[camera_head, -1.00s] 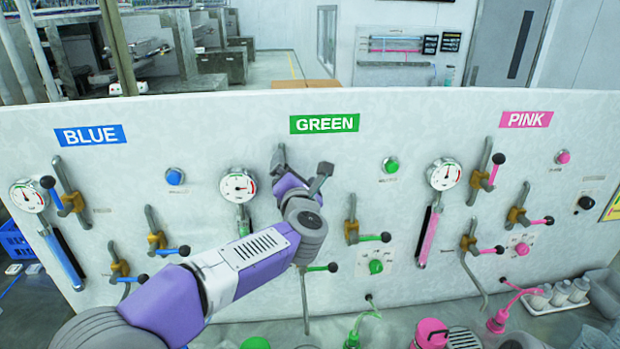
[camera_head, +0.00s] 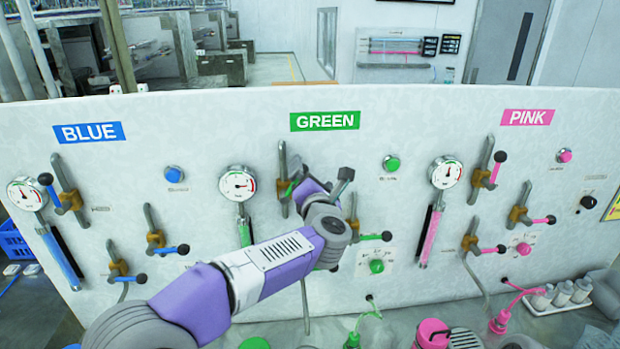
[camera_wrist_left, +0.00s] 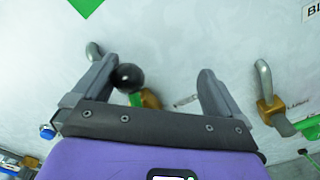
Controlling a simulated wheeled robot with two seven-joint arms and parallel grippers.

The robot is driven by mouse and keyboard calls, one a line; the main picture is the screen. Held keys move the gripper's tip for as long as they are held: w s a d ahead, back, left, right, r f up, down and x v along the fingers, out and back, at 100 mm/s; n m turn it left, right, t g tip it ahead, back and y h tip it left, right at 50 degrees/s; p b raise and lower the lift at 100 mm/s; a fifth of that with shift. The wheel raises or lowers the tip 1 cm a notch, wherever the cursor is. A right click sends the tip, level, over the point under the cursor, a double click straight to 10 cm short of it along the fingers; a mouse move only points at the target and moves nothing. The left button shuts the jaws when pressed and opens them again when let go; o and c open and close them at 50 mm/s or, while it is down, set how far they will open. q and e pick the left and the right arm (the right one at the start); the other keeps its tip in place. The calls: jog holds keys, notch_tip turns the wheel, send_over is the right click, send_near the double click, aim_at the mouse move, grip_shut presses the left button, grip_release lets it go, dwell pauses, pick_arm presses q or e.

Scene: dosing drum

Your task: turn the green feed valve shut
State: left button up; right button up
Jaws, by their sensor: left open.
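The green feed valve (camera_head: 284,182) is on the panel below the GREEN label, right of the green gauge. Its upper pipe and part of a green lever show; the lever's end is hidden behind my gripper. My left gripper (camera_head: 318,181) is open at the panel, just right of this valve's pipe. In the left wrist view my open gripper (camera_wrist_left: 157,72) has a black ball knob (camera_wrist_left: 128,77) between its fingers, close to the left finger. A brass valve body (camera_wrist_left: 150,98) is partly hidden behind the knob. I cannot tell whether knob and finger touch. My right gripper is not in view.
Another green-handled valve (camera_head: 374,237) sits lower right of my gripper, partly covered by my arm. A pressure gauge (camera_head: 237,184) is at left and a green button (camera_head: 391,163) at right. Blue valves (camera_head: 70,201) and pink valves (camera_head: 485,177) flank this section.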

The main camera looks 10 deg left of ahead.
pick_arm(q)
notch_tip(320, 180, down, 7)
jog(key=d+b, duration=0.2)
jog(key=b, duration=0.4)
jog(key=shift+w+d, duration=0.35)
jog(key=shift+w, duration=0.05)
dwell(0.4)
jog(key=shift+a+r, duration=0.15)
jog(key=shift+r, duration=0.05)
jog(key=shift+s+a+r, duration=0.15)
jog(key=shift+a+r, duration=0.2)
jog(key=shift+r, duration=0.05)
